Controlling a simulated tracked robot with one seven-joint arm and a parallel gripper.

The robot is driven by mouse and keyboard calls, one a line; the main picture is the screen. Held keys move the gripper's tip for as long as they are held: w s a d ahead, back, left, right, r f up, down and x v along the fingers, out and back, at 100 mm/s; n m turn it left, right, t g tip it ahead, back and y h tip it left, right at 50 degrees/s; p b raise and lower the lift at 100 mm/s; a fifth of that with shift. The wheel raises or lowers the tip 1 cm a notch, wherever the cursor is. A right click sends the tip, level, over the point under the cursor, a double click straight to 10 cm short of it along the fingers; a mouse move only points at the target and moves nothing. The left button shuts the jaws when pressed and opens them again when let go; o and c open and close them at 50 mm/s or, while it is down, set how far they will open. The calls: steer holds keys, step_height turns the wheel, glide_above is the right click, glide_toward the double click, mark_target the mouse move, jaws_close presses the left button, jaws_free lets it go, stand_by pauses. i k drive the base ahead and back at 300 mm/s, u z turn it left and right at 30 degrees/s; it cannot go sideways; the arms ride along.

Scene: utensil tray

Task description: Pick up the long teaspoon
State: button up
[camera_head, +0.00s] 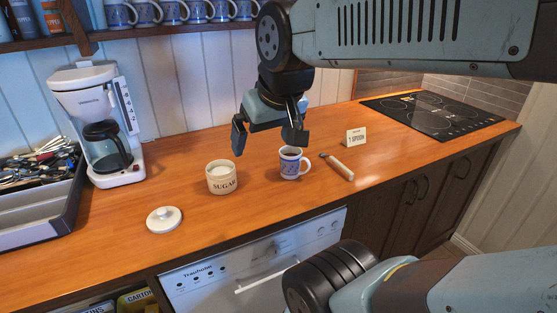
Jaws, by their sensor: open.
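My gripper (267,138) is open and empty, pointing down above the counter behind the sugar pot and the blue-and-white mug. I cannot make out a long teaspoon for certain. The utensil tray (32,238) at the far left holds a jumble of metal cutlery (38,163), too small to tell apart. A slim object with a cream handle and a dark end (340,168) lies on the counter right of the mug; I cannot tell what it is. My gripper is to its left and well right of the tray.
The open sugar pot (221,178) and mug (290,163) stand below my gripper. The pot's lid (164,219) lies front left. A coffee maker (100,125) stands beside the tray. A "1 spoon" card (355,138) and hob (432,114) are right. Mugs line a shelf above.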

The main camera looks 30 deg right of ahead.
mark_target(350, 173)
steer(key=u, duration=0.2)
steer(key=k, duration=1.4)
steer(key=z, duration=0.45)
steer(key=i, duration=1)
steer(key=u, duration=0.05)
